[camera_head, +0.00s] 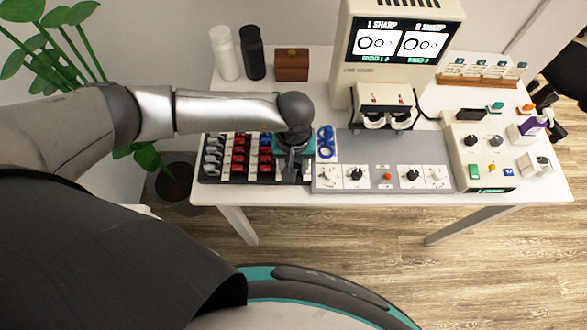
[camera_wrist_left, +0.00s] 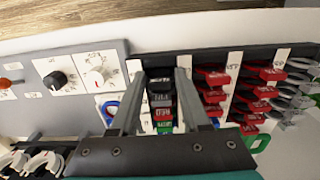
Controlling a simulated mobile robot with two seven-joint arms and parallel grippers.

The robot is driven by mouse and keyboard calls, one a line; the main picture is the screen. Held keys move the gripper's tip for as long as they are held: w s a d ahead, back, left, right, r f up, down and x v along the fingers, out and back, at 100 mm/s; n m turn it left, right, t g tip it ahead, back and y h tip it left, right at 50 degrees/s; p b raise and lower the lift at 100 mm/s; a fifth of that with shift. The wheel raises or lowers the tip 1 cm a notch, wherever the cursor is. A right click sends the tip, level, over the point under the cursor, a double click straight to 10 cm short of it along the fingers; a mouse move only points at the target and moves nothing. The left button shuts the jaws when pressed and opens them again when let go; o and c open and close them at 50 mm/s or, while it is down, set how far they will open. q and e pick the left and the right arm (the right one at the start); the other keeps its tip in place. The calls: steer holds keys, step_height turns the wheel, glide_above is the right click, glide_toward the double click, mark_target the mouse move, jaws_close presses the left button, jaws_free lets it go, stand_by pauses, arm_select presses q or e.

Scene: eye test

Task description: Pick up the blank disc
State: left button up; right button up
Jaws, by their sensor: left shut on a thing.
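My left gripper (camera_head: 292,150) points down over the right end of the lens rack (camera_head: 308,172). In the left wrist view, its two fingers (camera_wrist_left: 159,76) stand on either side of a column of dark, red and green tabs. They are shut on a dark-tabbed disc (camera_wrist_left: 160,84) in that column, seemingly still among its neighbours. Its label is too small to read, so I cannot confirm it is the blank disc. The gripper hides this column in the head view. My right gripper is not in view.
Red tabs (camera_wrist_left: 210,76) and grey tabs stand close beside the fingers. Blue rings (camera_head: 325,142) lie just right of the gripper. A grey panel with knobs (camera_head: 382,158) adjoins the rack. The chart machine (camera_head: 397,75) and black-and-white eyepieces (camera_head: 374,120) stand behind.

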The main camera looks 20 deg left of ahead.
arm_select(q)
jaws_close()
steer(key=shift+r, duration=0.1)
